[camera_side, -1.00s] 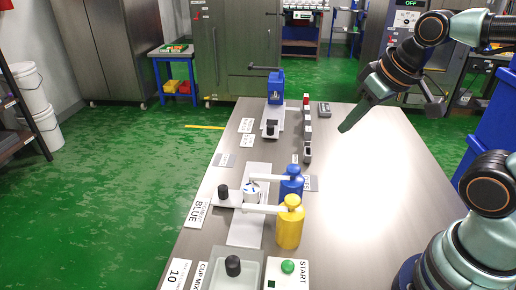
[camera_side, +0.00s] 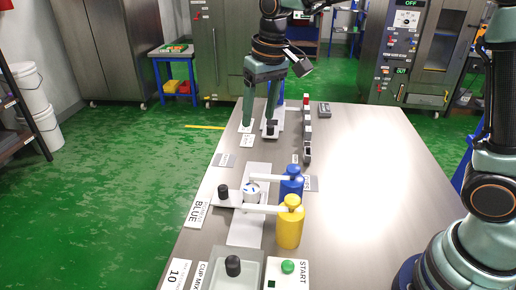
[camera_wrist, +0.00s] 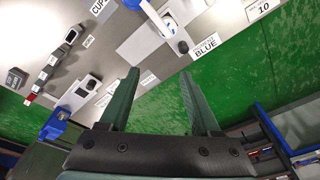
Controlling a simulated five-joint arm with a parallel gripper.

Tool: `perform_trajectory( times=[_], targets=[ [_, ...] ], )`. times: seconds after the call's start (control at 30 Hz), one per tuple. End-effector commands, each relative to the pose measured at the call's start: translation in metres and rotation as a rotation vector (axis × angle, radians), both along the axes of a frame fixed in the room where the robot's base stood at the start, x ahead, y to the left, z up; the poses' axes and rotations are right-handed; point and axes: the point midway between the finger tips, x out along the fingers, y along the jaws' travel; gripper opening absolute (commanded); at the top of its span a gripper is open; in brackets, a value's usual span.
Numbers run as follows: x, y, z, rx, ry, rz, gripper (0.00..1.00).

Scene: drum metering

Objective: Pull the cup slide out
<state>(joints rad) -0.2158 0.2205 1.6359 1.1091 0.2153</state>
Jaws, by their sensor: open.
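My gripper (camera_side: 258,123) is open and empty, its fingers pointing down over the far left part of the table. Its right finger hangs close to the black knob (camera_side: 271,127) of the far white slide (camera_side: 270,134); I cannot tell whether they touch in the side view. In the wrist view my gripper (camera_wrist: 159,72) has that white slide (camera_wrist: 78,95) to its left, outside the fingers. A nearer white slide (camera_side: 232,203) with a black knob (camera_side: 223,191) carries a white cup (camera_side: 251,193) beneath the pump spouts. No slide is clearly labelled as the cup slide.
A yellow pump bottle (camera_side: 289,225) and a blue one (camera_side: 291,184) stand mid-table. A row of small blocks (camera_side: 307,135) stands right of the far slide. A grey tray (camera_side: 250,252) and a green START button (camera_side: 288,266) are in front. The table's right side is clear.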

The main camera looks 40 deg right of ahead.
Motion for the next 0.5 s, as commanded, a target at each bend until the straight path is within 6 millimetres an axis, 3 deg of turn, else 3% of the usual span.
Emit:
perform_trajectory(
  times=[0.2, 0.5],
  targets=[
    [0.036, 0.041, -0.048, -0.017, 0.098, 0.004, 0.64],
    [0.054, 0.074, -0.094, -0.036, 0.167, 0.001, 0.64]
  ],
)
